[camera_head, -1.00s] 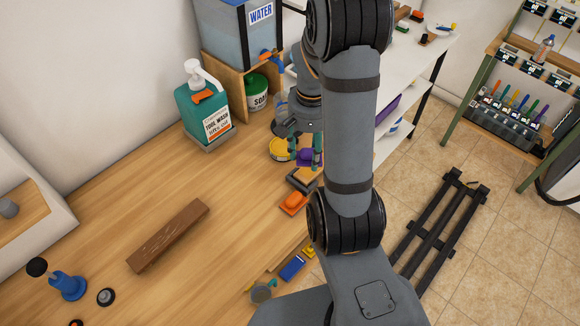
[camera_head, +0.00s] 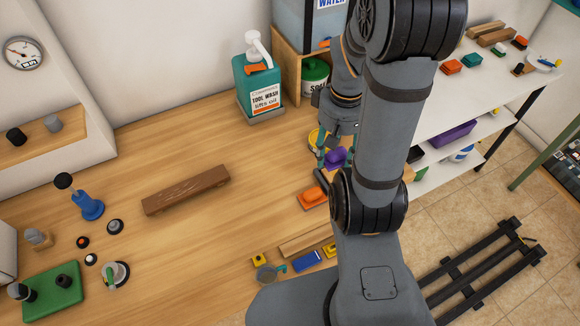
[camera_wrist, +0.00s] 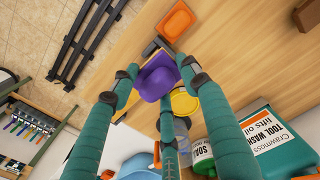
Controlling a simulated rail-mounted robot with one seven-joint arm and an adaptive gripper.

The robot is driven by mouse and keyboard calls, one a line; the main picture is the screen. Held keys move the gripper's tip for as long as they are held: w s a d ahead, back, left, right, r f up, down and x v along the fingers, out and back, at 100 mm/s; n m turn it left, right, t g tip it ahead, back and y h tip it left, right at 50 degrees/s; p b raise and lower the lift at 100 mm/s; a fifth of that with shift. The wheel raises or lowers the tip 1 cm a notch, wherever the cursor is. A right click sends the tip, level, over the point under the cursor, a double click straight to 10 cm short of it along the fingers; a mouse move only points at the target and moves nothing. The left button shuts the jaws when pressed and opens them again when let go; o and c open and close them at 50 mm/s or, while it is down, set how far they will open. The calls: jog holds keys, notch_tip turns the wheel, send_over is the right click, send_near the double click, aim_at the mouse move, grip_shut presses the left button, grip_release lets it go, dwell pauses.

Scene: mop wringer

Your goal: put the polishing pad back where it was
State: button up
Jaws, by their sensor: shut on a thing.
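My gripper (camera_head: 335,154) is shut on a purple pad (camera_head: 336,158) at the right end of the wooden bench. In the wrist view the purple pad (camera_wrist: 156,78) sits between my three teal fingers (camera_wrist: 160,82). I cannot tell its height above the bench. An orange pad (camera_head: 313,196) lies on the bench just in front of my gripper and also shows in the wrist view (camera_wrist: 176,20). A round yellow tin (camera_wrist: 184,102) is close behind the purple pad. My arm hides part of the bench's right end.
A teal tool-wash bottle (camera_head: 260,85) and a green soap can (camera_head: 315,78) stand at the back. A brown wooden block (camera_head: 187,190) lies mid-bench with clear wood around it. A blue pad (camera_head: 306,261) lies near the front edge. A white shelf unit (camera_head: 485,90) stands right.

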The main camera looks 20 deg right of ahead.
jog(key=p, duration=0.2)
send_over(292, 169)
notch_tip(292, 169, down, 7)
jog(key=shift+s+r, duration=0.1)
jog(key=shift+s, duration=0.05)
jog(key=shift+f, duration=2.1)
jog(key=shift+f, duration=0.1)
jog(key=o, duration=0.8)
jog(key=shift+f, duration=0.1)
jog(key=o, duration=0.4)
jog(key=shift+o, duration=0.2)
